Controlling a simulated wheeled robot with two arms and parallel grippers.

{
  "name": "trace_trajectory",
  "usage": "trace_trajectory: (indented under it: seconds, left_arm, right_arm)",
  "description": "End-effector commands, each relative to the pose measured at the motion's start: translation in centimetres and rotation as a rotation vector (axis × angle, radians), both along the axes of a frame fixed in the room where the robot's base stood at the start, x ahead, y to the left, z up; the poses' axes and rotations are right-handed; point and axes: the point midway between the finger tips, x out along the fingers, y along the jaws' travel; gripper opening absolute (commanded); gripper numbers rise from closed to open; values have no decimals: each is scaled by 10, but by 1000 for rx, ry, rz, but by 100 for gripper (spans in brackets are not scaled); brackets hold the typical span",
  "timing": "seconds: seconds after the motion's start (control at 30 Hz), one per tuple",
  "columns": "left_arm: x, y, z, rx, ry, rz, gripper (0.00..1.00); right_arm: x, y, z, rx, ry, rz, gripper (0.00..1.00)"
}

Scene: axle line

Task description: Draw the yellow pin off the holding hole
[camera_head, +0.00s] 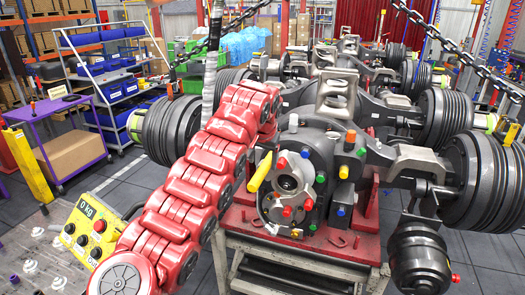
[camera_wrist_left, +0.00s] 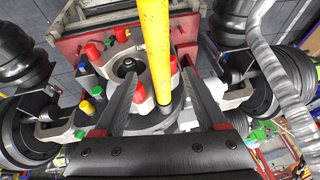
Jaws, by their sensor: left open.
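The yellow pin (camera_head: 260,172) sticks out at a slant from the left side of the round axle housing face (camera_head: 290,178). In the left wrist view the yellow pin (camera_wrist_left: 156,45) runs from the top edge down between my fingers, its lower end against the housing. My left gripper (camera_wrist_left: 160,75) is open, with a finger on each side of the pin and visible gaps. In the head view my left gripper (camera_head: 268,147) is small and partly hidden by my red arm, close to the pin. The hole itself is hidden. My right gripper is out of view.
Red, green, blue and yellow caps dot the housing, including a red cap (camera_head: 283,163) near the pin. The axle rests on a red stand (camera_head: 235,222). A hanging chain (camera_head: 460,55) crosses the upper right. A yellow control box (camera_head: 88,230) stands at lower left.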

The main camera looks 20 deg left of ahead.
Motion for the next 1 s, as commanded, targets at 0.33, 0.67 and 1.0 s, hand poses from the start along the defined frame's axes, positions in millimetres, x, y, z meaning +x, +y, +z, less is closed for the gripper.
trace_trajectory:
  seconds: [0.33,0.67,1.0]
  left_arm:
    - [8,5,-37,0,3,1,74]
    - [8,5,-39,0,1,1,69]
    - [8,5,-39,0,2,1,7]
  right_arm:
    - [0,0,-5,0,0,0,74]
    - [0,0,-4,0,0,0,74]
    - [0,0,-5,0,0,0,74]
